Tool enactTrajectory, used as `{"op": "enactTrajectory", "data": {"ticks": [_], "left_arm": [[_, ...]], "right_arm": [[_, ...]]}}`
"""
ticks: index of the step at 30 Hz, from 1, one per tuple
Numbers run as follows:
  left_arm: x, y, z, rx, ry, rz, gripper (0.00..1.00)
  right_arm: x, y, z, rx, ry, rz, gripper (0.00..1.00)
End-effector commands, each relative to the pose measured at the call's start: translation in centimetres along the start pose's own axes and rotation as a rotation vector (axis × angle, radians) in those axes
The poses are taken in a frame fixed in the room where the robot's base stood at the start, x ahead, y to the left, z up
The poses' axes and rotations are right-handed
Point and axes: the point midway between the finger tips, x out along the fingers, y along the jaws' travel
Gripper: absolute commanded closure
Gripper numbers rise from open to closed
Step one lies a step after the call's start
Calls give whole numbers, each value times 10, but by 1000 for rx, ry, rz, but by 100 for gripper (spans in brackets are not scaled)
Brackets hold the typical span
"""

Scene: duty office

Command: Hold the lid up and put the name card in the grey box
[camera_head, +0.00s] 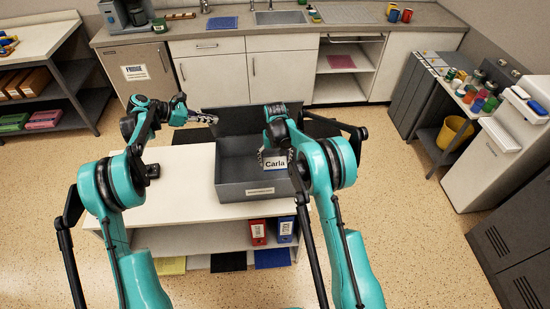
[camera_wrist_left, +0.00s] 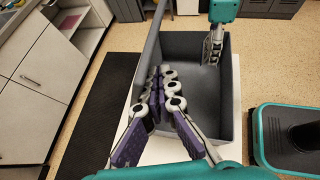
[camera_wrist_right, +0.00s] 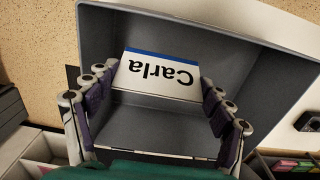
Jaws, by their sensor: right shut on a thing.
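The grey box (camera_head: 230,190) stands on the white shelf unit, with its lid (camera_head: 232,121) raised at the back. My left gripper (camera_head: 206,118) is at the lid's left edge. In the left wrist view its fingertips (camera_wrist_left: 160,72) meet closely beside the lid's edge (camera_wrist_left: 151,50), and I see nothing clearly held between them. My right gripper (camera_head: 275,158) is shut on the white name card (camera_head: 275,164) reading "Carla". In the right wrist view the card (camera_wrist_right: 160,76) spans between the fingers, over the box's open interior (camera_wrist_right: 150,118). The card's height above the floor is unclear.
The white shelf unit (camera_head: 180,180) has free top to the left of the box. Red (camera_head: 258,231) and blue (camera_head: 285,228) binders stand on its lower shelf. A kitchen counter (camera_head: 270,30) runs behind. A dark mat (camera_wrist_left: 98,110) lies between it and the shelf unit.

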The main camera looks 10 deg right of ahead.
Motion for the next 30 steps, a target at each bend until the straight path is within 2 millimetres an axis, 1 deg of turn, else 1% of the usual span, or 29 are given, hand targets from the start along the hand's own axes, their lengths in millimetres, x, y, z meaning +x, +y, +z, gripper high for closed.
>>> {"op": "enactTrajectory", "data": {"ticks": [21,30], "left_arm": [[0,0,0,0,0,0,100],[0,0,0,0,0,0,100]], "right_arm": [[38,0,0,0,0,0,33],[41,0,0,0,0,0,33]]}}
